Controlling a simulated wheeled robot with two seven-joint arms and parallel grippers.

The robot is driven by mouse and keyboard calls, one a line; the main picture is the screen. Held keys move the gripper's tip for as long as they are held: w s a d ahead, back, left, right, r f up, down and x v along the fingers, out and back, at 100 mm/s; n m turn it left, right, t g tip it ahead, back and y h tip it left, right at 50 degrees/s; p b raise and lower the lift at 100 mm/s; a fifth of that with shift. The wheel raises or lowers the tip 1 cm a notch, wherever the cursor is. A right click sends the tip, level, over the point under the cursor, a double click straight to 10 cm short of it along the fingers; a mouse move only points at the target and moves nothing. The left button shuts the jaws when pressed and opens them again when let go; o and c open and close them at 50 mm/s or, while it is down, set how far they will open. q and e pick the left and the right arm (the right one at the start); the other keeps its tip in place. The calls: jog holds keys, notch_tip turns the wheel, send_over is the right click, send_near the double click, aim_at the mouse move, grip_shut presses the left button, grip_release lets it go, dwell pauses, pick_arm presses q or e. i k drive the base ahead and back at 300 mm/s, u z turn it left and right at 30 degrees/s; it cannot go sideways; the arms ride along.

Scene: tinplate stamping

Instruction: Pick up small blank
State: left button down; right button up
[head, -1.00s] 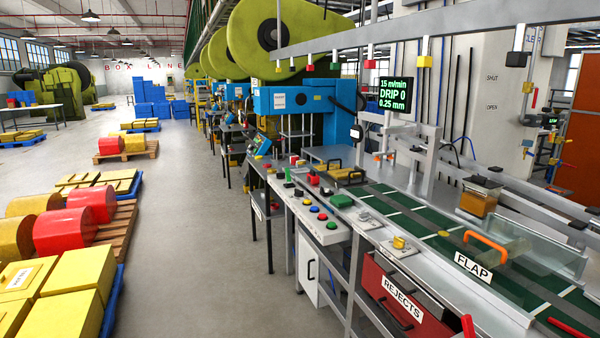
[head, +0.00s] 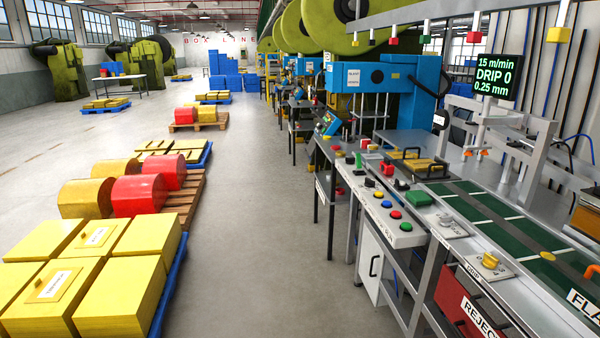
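Neither of my grippers is in view. No piece is clearly marked as the small blank, and I cannot tell which one it is. A small flat yellow disc (head: 547,256) lies on the green conveyor belt (head: 484,207) at the right. Yellow sheets sit in a dark-handled tray (head: 415,165) beyond the belt's far end. At lower left, a labelled yellow plate (head: 50,286) and another labelled yellow plate (head: 97,236) lie on top of yellow stacks; the label text is too small to read surely.
A control panel with coloured buttons (head: 394,208) and a red rejects drawer (head: 466,300) line the near side of the conveyor. Blue-edged pallets (head: 168,288) and red and yellow drums (head: 138,195) stand left. The grey aisle floor (head: 270,230) between is clear.

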aim_at(377, 156)
jog(key=u, duration=0.65)
jog(key=i, duration=3.85)
jog(key=z, duration=1.1)
